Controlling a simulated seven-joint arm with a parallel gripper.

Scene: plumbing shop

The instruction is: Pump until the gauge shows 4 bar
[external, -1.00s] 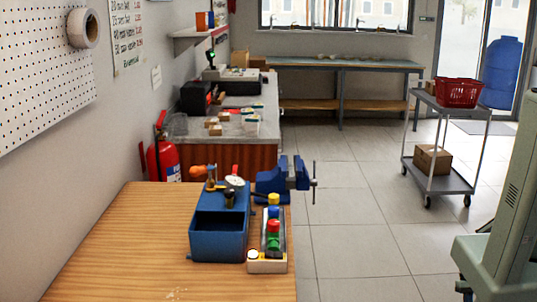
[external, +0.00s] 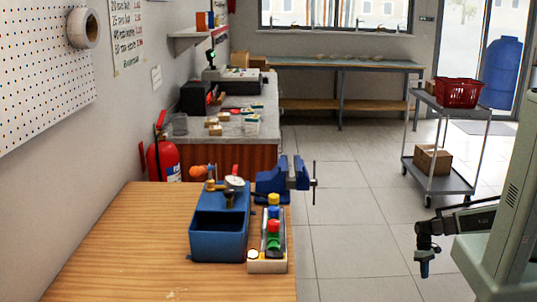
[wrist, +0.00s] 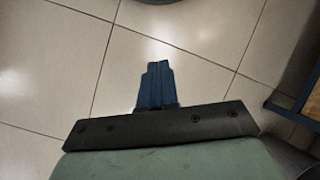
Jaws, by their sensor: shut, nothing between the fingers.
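The blue test pump (external: 217,238) is an open-topped box on the wooden bench. A small round gauge (external: 235,183) with a white face sits on top at its back. Its needle and numbers are too small to read. Brass-coloured fittings and an orange rounded part (external: 198,171) show behind and left of the gauge; I cannot tell if that part is the pump handle. My gripper (external: 424,270) hangs over the floor at the right, well apart from the pump. In the wrist view my gripper (wrist: 158,84) is shut and empty above floor tiles.
A strip with coloured knobs (external: 272,240) lies right of the pump, and a blue vise (external: 284,178) stands behind it. The wooden bench (external: 120,255) is clear on the left. A trolley (external: 445,180) stands beyond my arm; open floor lies between.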

